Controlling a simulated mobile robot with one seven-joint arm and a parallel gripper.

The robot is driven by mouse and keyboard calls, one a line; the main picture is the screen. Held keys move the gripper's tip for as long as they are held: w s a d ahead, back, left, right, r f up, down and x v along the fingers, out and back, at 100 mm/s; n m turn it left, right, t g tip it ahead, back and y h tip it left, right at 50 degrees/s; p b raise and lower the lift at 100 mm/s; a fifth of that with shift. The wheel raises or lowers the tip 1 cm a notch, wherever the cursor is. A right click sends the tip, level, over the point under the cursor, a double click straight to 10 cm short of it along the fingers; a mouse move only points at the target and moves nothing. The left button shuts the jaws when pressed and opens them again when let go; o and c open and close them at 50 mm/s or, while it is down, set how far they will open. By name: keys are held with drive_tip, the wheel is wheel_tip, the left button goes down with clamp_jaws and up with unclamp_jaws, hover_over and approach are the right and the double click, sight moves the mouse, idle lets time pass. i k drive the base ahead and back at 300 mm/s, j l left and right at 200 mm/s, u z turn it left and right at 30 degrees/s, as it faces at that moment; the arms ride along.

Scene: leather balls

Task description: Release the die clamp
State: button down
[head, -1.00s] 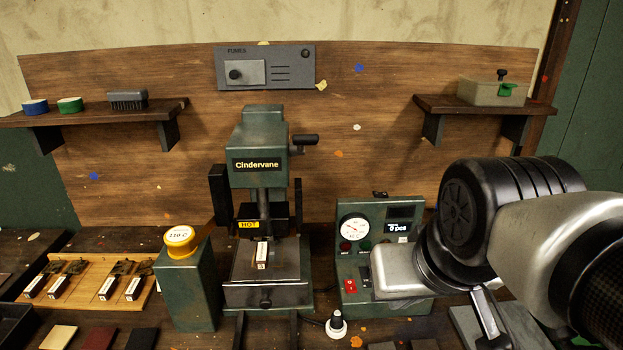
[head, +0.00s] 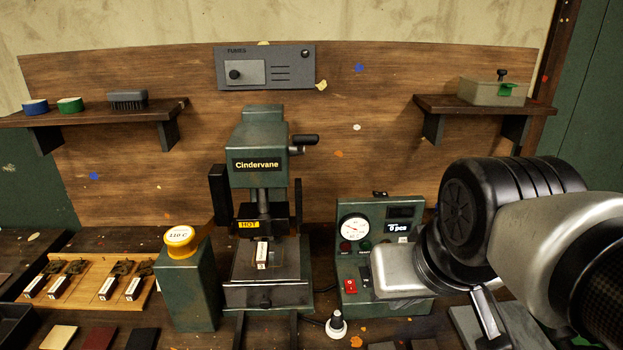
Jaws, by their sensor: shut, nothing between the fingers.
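The green press marked Cindervane (head: 257,165) stands mid-bench, with a black-gripped lever (head: 304,140) at its upper right. A black head with a yellow HOT label (head: 249,224) hangs over the press bed (head: 240,275). A small die with a white-marked end (head: 262,255) stands at the head's lower front; its contact with the head is too small to tell. A dark knob (head: 265,302) sits on the bed's front; I cannot tell which part is the die clamp. My gripper (head: 490,314) is partly seen at lower right, shut and empty, well apart from the press.
A green box with a yellow cap (head: 179,237) stands left of the press. A gauge control box (head: 352,255) stands to its right, partly behind my arm. A wooden rack (head: 90,285) with several dies lies at left. A black-and-white knob (head: 336,322) sits in front.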

sight(270, 230)
drive_tip(key=k+u, duration=0.25)
drive_tip(key=u, duration=0.15)
drive_tip(key=k+u, duration=0.2)
drive_tip(key=u, duration=0.15)
drive_tip(key=k+u, duration=0.25)
drive_tip(key=u, duration=0.15)
